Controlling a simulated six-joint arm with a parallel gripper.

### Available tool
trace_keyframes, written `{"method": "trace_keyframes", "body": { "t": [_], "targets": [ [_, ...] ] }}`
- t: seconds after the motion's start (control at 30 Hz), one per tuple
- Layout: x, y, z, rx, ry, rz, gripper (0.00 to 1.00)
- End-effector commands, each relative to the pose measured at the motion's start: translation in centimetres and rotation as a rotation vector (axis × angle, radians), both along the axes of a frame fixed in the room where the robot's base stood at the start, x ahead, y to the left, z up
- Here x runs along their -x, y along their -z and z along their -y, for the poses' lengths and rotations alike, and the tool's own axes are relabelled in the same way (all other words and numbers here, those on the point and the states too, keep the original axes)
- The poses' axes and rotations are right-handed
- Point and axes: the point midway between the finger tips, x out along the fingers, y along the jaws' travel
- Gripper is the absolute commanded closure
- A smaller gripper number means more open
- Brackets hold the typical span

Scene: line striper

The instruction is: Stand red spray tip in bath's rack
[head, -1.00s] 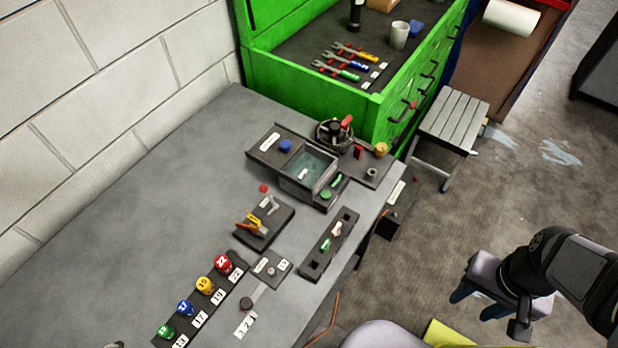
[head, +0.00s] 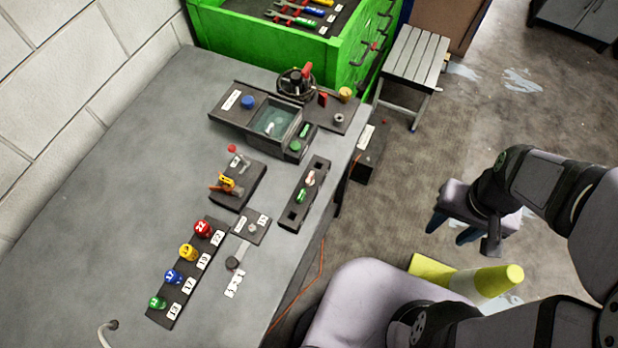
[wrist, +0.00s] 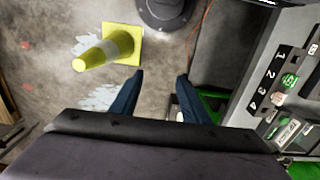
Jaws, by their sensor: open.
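A red round piece marked 22 (head: 202,228) stands at the far end of a dark holder strip (head: 159,319), in line with yellow, blue and green pieces. I take it for the red spray tip. The bath (head: 275,122) is an open grey tank with greenish liquid. Right of it a long black rack (head: 293,214) holds a green and a whitish-red piece, with open slots at its ends. I cannot tell if this is the bath's rack. My gripper (head: 453,228) is open and empty over the floor, right of the bench. Its fingers also show in the wrist view (wrist: 161,77).
A yellow cone (head: 495,279) and a grey slatted stool (head: 413,58) stand on the floor. A green tool chest (head: 330,60) stands behind. The bench's left side (head: 100,180) is clear.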

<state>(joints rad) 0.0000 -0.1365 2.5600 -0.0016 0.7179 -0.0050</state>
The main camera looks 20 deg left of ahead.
Motion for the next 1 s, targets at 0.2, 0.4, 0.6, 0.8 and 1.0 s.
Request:
{"method": "trace_keyframes", "body": {
  "t": [0.2,0.4,0.6,0.8,1.0],
  "targets": [
    [0.0,0.0,0.0,0.0,-0.001,0.0,0.73],
    [0.1,0.1,-1.5,0.0,-0.069,-0.003,0.73],
    [2.1,1.7,-5.6,0.011,-0.275,-0.078,0.73],
    [2.8,3.2,-11.8,0.036,-0.553,-0.126,0.73],
    [2.0,3.6,-19.5,0.042,-0.769,-0.104,0.73]
  ]
}}
